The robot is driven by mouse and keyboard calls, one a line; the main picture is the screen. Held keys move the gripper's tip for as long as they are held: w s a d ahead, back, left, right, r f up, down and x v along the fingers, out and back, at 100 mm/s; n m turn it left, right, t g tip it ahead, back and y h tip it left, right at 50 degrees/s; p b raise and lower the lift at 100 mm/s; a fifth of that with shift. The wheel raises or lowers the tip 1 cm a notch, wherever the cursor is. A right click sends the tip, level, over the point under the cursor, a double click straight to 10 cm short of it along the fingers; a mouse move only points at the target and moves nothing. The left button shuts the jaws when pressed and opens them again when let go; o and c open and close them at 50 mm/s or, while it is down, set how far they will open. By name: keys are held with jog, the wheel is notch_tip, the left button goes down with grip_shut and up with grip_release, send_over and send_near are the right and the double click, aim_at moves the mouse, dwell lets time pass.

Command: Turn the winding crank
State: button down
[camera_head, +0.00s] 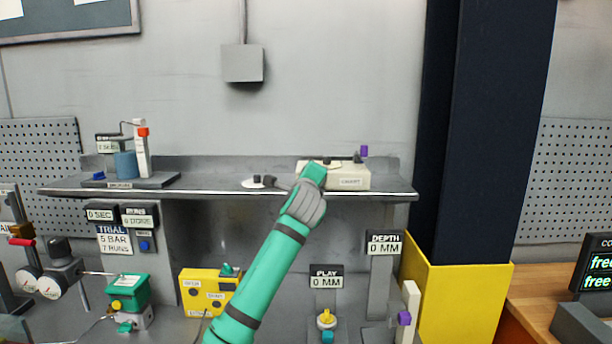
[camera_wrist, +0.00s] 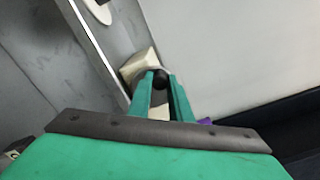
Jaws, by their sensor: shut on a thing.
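A cream box (camera_head: 360,176) with a small label sits on the grey shelf at the right; part of it shows in the wrist view (camera_wrist: 138,65). My gripper (camera_head: 316,168) is at the box's left part, in front of it. In the wrist view my gripper's two green fingers (camera_wrist: 160,80) are closed around a dark knob (camera_wrist: 160,77) at the box, which looks like the winding crank's handle. The crank's arm is mostly hidden by my gripper.
The shelf (camera_head: 215,188) also carries a white disc (camera_head: 255,184) with dark parts left of my gripper, and a blue cylinder (camera_head: 125,165) at the far left. A dark pillar (camera_head: 495,130) rises at right.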

jog(key=shift+d, duration=0.2)
jog(key=c, duration=1.6)
grip_release()
jog(key=shift+s+a, duration=0.1)
jog(key=s, duration=1)
jog(key=shift+s, duration=0.3)
